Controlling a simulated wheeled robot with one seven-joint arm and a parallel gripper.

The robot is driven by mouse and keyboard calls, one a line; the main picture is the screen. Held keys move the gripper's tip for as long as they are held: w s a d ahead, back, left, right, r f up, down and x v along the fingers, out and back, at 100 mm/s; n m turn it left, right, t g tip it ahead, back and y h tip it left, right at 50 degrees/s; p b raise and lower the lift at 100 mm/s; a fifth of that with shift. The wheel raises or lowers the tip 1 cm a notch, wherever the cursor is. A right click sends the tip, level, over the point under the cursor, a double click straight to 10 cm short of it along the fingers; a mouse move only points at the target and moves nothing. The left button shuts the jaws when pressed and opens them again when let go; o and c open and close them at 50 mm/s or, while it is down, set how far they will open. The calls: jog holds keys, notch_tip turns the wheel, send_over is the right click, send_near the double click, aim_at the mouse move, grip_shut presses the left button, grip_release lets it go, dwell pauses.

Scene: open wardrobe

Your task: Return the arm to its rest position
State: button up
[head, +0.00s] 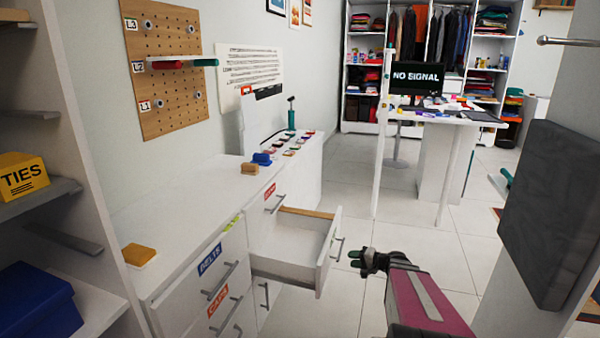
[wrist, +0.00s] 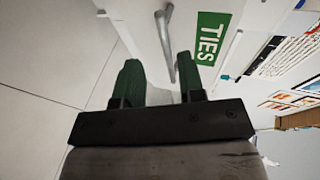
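My arm (head: 425,297) reaches in from the lower right in the head view. My gripper (head: 355,259) is just right of the front of a pulled-out white drawer (head: 290,265). In the wrist view the green fingers of my gripper (wrist: 157,75) stand apart with nothing between them. A grey bar handle (wrist: 163,45) lies beyond the fingertips and appears apart from them. A green TIES label (wrist: 208,40) is to its right.
The white counter (head: 190,205) with labelled drawers runs along the left wall. A shelf with a yellow TIES box (head: 22,175) is at far left. A dark padded panel (head: 552,210) stands close on the right. Floor (head: 440,255) is clear beyond the gripper.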

jog(key=s+a+r+n+g+h, duration=0.2)
jog(key=s+a+n+g+h, duration=0.1)
jog(key=s, duration=0.4)
jog(key=s+a+r+n+g+h, duration=0.2)
jog(key=s+a+n+g+h, duration=0.1)
jog(key=s+h, duration=0.5)
jog(key=shift+s+a+r+g+h, duration=0.15)
jog(key=shift+a+g+h, duration=0.15)
jog(key=shift+a+g, duration=0.55)
